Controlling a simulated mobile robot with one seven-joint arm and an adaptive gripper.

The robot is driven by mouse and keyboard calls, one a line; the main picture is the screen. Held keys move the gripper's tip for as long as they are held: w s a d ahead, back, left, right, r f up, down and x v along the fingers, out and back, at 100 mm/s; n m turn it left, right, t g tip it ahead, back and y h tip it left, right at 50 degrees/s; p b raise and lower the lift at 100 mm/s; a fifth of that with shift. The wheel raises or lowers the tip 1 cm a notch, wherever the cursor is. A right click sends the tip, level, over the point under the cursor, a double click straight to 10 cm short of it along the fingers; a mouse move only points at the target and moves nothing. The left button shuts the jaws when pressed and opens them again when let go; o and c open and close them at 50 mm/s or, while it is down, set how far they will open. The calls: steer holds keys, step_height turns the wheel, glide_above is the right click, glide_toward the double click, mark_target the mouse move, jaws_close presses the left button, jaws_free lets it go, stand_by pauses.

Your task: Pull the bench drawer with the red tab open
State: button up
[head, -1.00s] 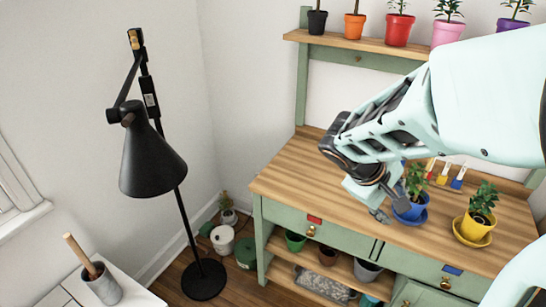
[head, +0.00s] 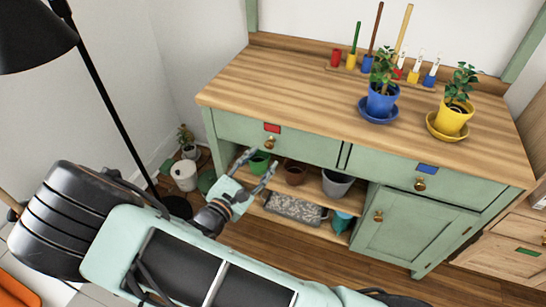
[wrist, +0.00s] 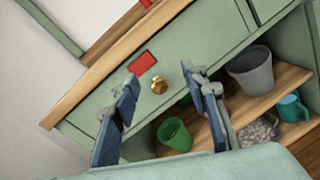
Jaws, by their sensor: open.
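The green bench drawer (head: 308,146) with the red tab (head: 272,127) is on the left of the bench front and looks shut. Its brass knob (head: 269,143) sits just below the tab. In the wrist view the red tab (wrist: 142,63) and the knob (wrist: 160,84) lie ahead of my fingers, with the knob between them in the picture. My gripper (head: 257,163) is open and empty, in front of the drawer and a little below the knob. The fingers also show in the wrist view (wrist: 163,98), apart from the knob.
A drawer with a blue tab (head: 427,168) is on the right, above a cupboard door (head: 401,225). The shelf below holds a green pot (head: 259,163) and a grey pot (head: 337,184). A black lamp (head: 100,110) stands left. Floor in front of the bench is partly clear.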

mark_target(269, 146)
step_height(269, 146, down, 5)
steer(key=a+n+t+y+b, duration=0.1)
steer(key=a+n+t+y, duration=0.1)
steer(key=n, duration=0.1)
steer(key=b+x, duration=0.1)
steer(key=x, duration=0.4)
steer(key=b+x, duration=0.1)
steer(key=x, duration=0.4)
steer(key=shift+a+f, duration=0.1)
steer(key=shift+f, duration=0.05)
jaws_close()
